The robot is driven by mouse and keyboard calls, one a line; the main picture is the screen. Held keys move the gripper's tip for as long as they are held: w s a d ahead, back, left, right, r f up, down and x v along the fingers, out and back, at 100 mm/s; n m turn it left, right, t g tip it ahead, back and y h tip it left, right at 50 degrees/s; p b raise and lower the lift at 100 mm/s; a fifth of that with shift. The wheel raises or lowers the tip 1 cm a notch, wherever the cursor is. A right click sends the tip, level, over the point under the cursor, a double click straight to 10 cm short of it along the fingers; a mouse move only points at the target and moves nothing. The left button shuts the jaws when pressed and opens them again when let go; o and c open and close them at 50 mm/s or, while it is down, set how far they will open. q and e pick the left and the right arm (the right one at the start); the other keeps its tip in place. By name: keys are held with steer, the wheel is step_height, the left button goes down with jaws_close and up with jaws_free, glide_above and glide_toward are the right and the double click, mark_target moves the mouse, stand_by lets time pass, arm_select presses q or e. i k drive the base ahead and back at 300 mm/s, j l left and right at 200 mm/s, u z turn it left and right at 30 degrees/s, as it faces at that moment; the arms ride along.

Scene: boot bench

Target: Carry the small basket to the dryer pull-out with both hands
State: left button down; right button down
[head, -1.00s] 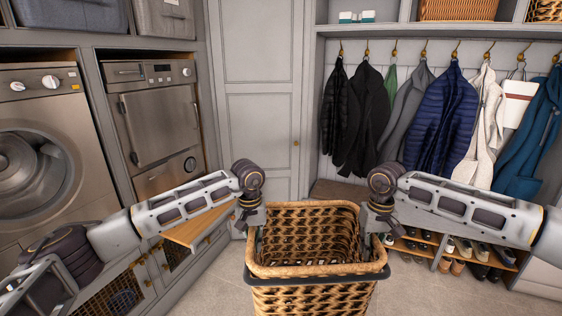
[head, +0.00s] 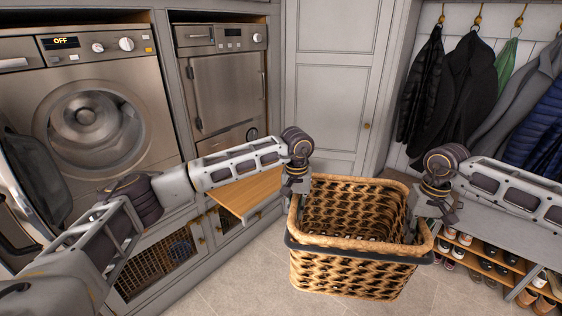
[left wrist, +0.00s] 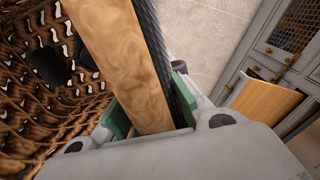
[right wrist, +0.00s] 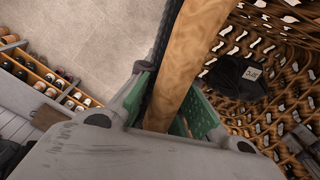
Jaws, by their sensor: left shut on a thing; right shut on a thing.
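The small wicker basket (head: 350,275) hangs upright between my two grippers above the floor. My left gripper (head: 296,190) is shut on its left rim, which also shows between the green pads in the left wrist view (left wrist: 140,75). My right gripper (head: 425,215) is shut on its right rim, seen in the right wrist view (right wrist: 185,65). A dark item with a small label (right wrist: 240,78) lies inside the basket. The wooden dryer pull-out (head: 245,193) sticks out below the dryer (head: 222,95), left of the basket; the two are apart.
A washer (head: 90,120) with its door open (head: 30,175) stands at the left. Cabinets with woven fronts (head: 158,268) are under the machines. A shoe rack (head: 485,262) and hanging coats (head: 465,85) are at the right. The floor (head: 235,285) between is clear.

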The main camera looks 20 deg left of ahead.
mark_target(261, 181)
steer(key=i+u, duration=0.15)
steer(key=i, duration=0.7)
steer(key=i+l, duration=0.1)
steer(key=i, duration=1.9)
